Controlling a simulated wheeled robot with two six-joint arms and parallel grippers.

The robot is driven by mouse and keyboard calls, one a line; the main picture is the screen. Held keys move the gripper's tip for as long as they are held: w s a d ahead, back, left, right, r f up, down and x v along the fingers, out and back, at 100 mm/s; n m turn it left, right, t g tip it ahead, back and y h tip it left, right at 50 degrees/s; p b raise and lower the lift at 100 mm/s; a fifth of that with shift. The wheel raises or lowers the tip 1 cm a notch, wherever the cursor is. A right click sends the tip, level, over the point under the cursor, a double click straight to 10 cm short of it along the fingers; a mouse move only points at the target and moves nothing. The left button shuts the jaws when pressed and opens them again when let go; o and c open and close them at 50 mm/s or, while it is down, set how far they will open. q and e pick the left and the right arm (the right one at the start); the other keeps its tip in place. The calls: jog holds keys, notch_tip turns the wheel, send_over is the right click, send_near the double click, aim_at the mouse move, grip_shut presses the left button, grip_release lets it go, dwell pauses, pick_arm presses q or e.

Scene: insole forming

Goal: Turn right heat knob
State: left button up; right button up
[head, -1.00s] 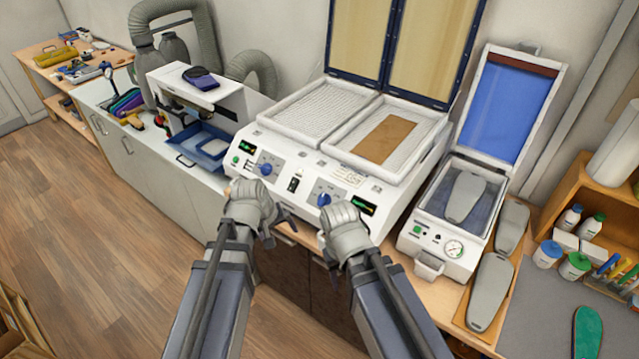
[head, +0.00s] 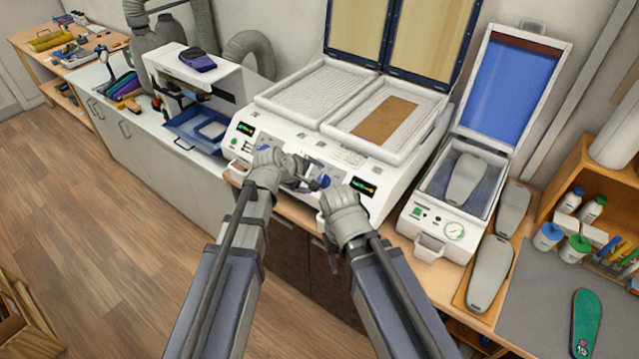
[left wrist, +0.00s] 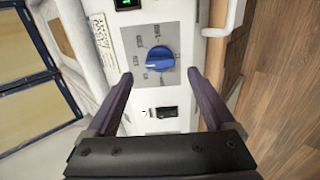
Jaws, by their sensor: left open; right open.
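The right heat knob (head: 323,181) is blue, on the white front panel of the heating machine, left of the right green display (head: 362,186). In the left wrist view the same blue knob (left wrist: 160,58) sits on a grey dial plate. My left gripper (head: 313,179) is open at the panel. Its two dark fingers stand either side of the knob in the left wrist view, with gaps between them and the knob. My right gripper (head: 342,203) is open in front of the panel's right part, low and right of the knob; its fingertips are mostly hidden.
A dark rocker switch (left wrist: 162,112) lies beside the knob. The heating machine's lids (head: 390,40) stand open. A vacuum press (head: 440,215) with a raised blue lid is at the right. Grey insole forms (head: 490,272) lie beside it. A blue tray (head: 190,128) is at the left.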

aim_at(321, 180)
pick_arm(q)
jog(key=b+x, duration=0.3)
jog(key=x, duration=0.2)
jog(key=shift+w+f, duration=0.1)
jog(key=shift+f, duration=0.1)
jog(key=shift+c, duration=0.2)
jog(key=c, duration=1.3)
